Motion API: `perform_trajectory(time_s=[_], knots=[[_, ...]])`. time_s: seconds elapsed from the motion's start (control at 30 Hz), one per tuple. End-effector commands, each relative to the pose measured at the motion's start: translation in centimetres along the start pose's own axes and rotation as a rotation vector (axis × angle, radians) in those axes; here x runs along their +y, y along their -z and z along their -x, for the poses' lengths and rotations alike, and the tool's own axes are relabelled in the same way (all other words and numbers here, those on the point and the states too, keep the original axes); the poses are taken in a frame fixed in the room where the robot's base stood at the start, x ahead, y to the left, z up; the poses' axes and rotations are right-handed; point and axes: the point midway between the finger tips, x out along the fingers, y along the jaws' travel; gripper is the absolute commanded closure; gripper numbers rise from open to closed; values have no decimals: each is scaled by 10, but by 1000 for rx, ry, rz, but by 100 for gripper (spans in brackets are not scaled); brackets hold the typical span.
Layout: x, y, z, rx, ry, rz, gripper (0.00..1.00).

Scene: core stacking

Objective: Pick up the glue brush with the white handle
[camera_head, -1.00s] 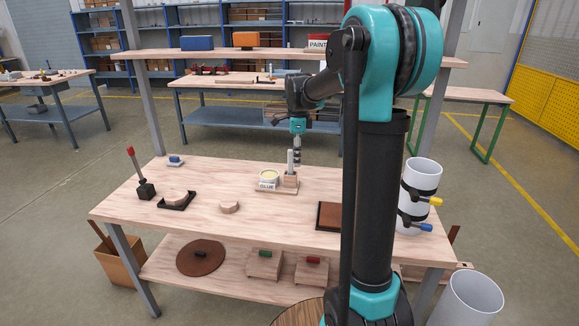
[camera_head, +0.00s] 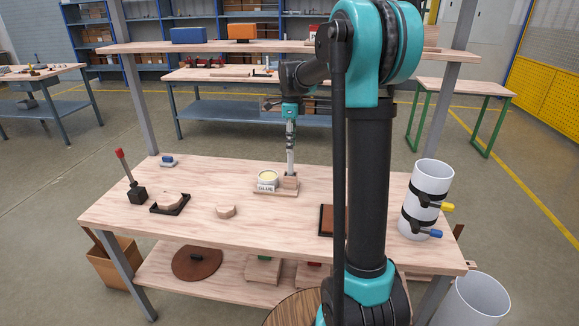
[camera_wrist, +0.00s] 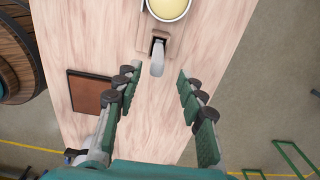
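The glue brush stands upright in a wooden block holder beside the glue pot (camera_head: 268,179) in the head view. Its pale white handle (camera_head: 290,161) points up, and its bristles are hidden in the holder (camera_head: 290,182). In the wrist view, the white handle (camera_wrist: 157,62) rises from the holder's slot toward the camera. My gripper (camera_head: 290,142) is above the brush, in line with the handle. In the wrist view, the green-padded fingers of my gripper (camera_wrist: 154,73) are spread wide. The handle's top lies near the gap between the fingertips, with space on both sides.
A red-topped black tool (camera_head: 137,193), a round wooden piece in a black tray (camera_head: 182,207) and a small wooden disc (camera_head: 226,211) lie left on the table. A brown square panel (camera_head: 327,220) lies right.

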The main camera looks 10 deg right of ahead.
Motion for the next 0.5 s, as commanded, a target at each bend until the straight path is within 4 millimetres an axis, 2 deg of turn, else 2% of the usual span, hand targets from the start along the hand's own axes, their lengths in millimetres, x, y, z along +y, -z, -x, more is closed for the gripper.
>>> perform_trajectory(time_s=[0.27, 0.5], knots=[[1, 0, -26, 0, 0, 0, 60], [4, -2, -60, 0, 0, 1, 60]])
